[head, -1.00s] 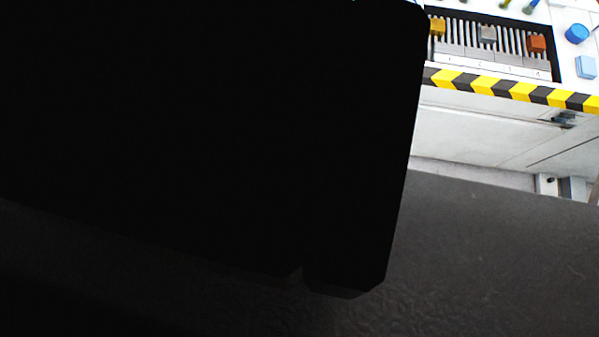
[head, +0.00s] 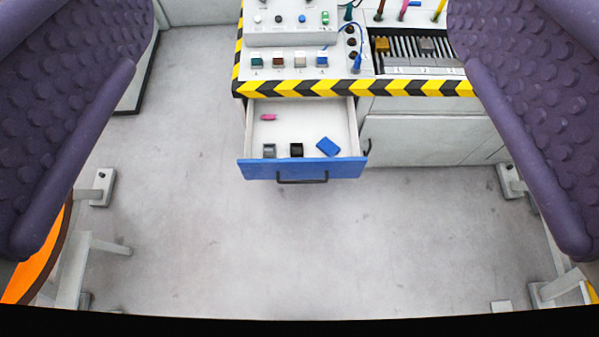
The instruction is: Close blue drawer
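The blue drawer (head: 262,170) stands pulled out from below the console, in the upper middle of the head view. Its blue front has a dark bar handle (head: 302,181). Inside the white drawer lie a small pink piece (head: 268,117), a grey-green piece (head: 269,151), a black piece (head: 296,150) and a blue block (head: 328,147). The drawer front is fully visible with nothing touching it. I see no gripper fingers in this view.
The console (head: 290,60) has a yellow-and-black striped edge (head: 300,88) above the drawer. Purple dimpled seat-like shapes stand at left (head: 60,110) and right (head: 535,110). Grey floor (head: 300,250) lies clear between them. A dark band crosses the bottom edge.

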